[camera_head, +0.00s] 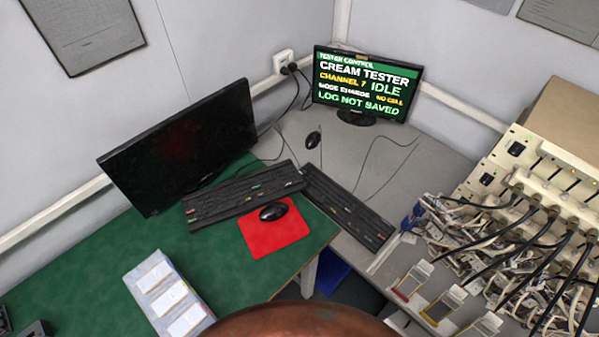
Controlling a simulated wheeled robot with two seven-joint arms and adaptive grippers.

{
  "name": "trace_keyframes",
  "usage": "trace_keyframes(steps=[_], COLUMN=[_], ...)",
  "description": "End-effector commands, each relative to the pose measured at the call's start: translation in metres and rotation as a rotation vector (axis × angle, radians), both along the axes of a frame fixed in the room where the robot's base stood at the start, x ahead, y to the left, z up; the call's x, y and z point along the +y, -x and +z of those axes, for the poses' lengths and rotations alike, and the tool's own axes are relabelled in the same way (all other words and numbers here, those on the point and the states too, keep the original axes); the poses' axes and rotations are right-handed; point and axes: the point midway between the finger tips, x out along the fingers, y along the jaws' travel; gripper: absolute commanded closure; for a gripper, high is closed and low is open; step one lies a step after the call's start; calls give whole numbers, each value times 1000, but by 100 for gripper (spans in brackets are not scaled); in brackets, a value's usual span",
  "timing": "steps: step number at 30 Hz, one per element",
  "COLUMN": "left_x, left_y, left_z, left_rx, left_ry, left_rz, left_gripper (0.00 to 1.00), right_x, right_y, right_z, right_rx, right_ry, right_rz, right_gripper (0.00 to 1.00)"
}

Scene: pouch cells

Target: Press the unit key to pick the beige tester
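The lit screen (367,86) at the back reads "TESTER CONTROL", "CREAM TESTER", "CHANNEL 7 IDLE", "MODE CHARGE", "NO CELL" and "LOG NOT SAVED". A black keyboard (346,207) with a few coloured keys lies slanted on the grey table in front of it. A second black keyboard (243,196) lies on the green desk beside it. The key labels are too small to read, so I cannot tell which is the unit key. A cream or beige tester (542,165) with many cables stands at the right. Neither of my grippers is in view.
A dark monitor (181,147) stands on the green desk (75,275). A black mouse (273,211) sits on a red mat (258,236); another mouse (313,140) is on the grey table (415,165). A tray with white pouches (148,272) is lower left. Tangled cables crowd the right.

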Motion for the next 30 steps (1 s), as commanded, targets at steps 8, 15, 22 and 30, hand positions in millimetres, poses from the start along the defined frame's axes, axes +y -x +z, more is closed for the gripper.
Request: trace_keyframes(steps=[8,15,22,30], left_x=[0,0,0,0], left_y=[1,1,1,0], left_z=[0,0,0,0], left_rx=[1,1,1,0], left_ry=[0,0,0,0], left_rz=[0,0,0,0], left_gripper=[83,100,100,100], right_x=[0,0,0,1], right_y=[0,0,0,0], right_z=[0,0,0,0], right_rx=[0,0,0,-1], right_ry=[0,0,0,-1], right_rz=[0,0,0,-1], right_gripper=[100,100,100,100])
